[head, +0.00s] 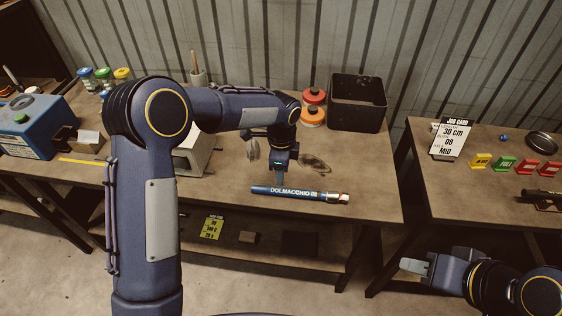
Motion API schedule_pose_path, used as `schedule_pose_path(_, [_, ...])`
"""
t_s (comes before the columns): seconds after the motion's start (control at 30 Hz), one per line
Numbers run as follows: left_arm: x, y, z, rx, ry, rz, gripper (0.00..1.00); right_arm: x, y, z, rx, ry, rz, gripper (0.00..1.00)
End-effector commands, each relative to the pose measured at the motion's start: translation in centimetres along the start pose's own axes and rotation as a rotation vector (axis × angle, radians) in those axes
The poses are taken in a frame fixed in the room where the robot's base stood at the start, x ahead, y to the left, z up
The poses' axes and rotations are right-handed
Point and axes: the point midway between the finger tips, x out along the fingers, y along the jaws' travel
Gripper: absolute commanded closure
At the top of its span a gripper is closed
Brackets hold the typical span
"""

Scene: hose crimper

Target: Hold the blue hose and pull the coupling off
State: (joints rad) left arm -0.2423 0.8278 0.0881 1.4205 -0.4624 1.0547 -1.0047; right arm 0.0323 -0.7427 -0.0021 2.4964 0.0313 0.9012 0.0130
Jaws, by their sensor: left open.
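The blue hose (275,190), with white lettering along it, lies flat on the brown workbench. The coupling (340,197), a metallic piece, is on the hose's right end. My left gripper (279,176) is open and points down just above the left-middle part of the hose; its fingers partly hide each other, and I cannot tell whether they touch the hose. My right gripper (415,267) is low at the right, in front of the gap between the two benches and well away from the hose. Its finger opening cannot be made out.
A blue machine (30,122) is at the far left. The right bench holds a job card (451,138) and coloured tags (503,164). The bench right of the coupling is clear.

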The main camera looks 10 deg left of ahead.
Motion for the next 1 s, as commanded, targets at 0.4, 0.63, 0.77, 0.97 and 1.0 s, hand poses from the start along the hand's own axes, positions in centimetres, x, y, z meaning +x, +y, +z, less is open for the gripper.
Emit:
schedule_pose_path(0.4, [7.5,0.1,0.1,-0.002,-0.002,0.003,0.53,0.0,0.0,0.0,0.0,0.0,0.0,0.64])
schedule_pose_path(0.63, [8.9,0.1,0.1,-0.003,0.0,0.001,0.53,0.0,0.0,0.0,0.0,0.0,0.0,0.64])
schedule_pose_path(0.77, [9.0,0.0,0.1,-0.003,0.0,0.0,0.53,0.0,0.0,0.0,0.0,0.0,0.0,0.64])
schedule_pose_path(0.97, [9.0,0.0,0.1,-0.003,0.0,0.0,0.61,0.0,0.0,0.0,0.0,0.0,0.0,0.64])
schedule_pose_path(1.0, [9.0,0.0,0.1,-0.003,0.0,0.0,0.66,0.0,0.0,0.0,0.0,0.0,0.0,0.64])
